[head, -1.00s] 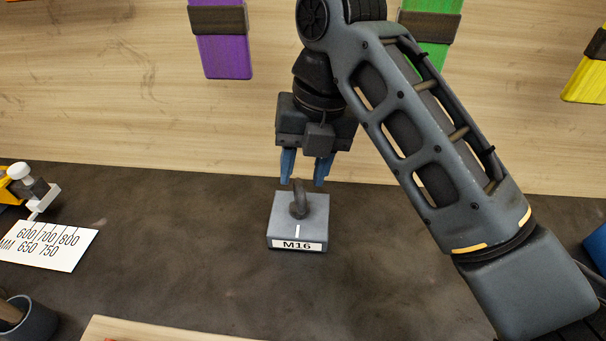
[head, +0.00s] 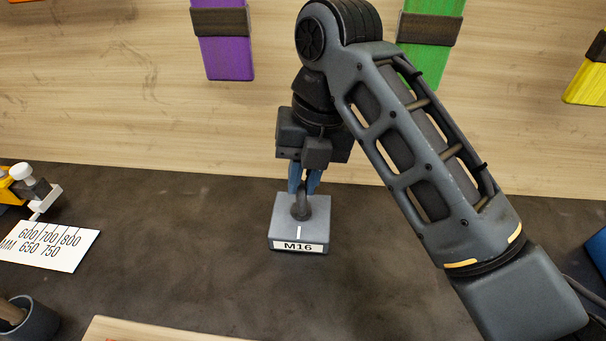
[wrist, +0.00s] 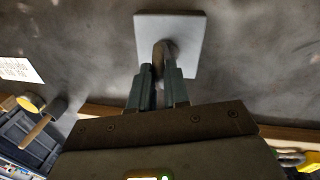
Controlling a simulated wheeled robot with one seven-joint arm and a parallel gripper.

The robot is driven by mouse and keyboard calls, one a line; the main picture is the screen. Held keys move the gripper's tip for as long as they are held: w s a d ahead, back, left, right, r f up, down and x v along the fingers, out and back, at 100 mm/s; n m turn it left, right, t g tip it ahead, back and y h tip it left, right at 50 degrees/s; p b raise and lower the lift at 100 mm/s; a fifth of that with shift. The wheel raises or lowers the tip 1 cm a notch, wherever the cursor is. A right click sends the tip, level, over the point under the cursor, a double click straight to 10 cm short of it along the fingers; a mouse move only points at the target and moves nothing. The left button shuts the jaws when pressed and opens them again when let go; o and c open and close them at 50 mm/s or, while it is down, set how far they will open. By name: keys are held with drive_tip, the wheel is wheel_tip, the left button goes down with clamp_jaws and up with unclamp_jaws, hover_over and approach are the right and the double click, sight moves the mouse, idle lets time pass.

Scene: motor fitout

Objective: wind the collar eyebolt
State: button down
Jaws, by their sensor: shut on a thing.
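The collar eyebolt (head: 301,207) is a dark ring standing upright in a grey square block (head: 283,217) labelled M16, with a white mark on top. The block sits on the dark bench top. My gripper (head: 304,188) points down over the block, its blue fingers shut on the upper part of the eyebolt's ring. In the wrist view the eyebolt (wrist: 160,52) shows between the fingertips (wrist: 161,72), in front of the pale block (wrist: 185,35). The fingers partly hide the ring, and the thread is hidden in the block.
A white scale card (head: 50,246) and a yellow and white device (head: 32,187) lie at the left. Purple (head: 227,50) and green blocks hang behind. The bench around the block is clear.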

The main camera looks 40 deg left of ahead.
drive_tip(key=shift+r+m, duration=0.1)
drive_tip(key=shift+m, duration=0.3)
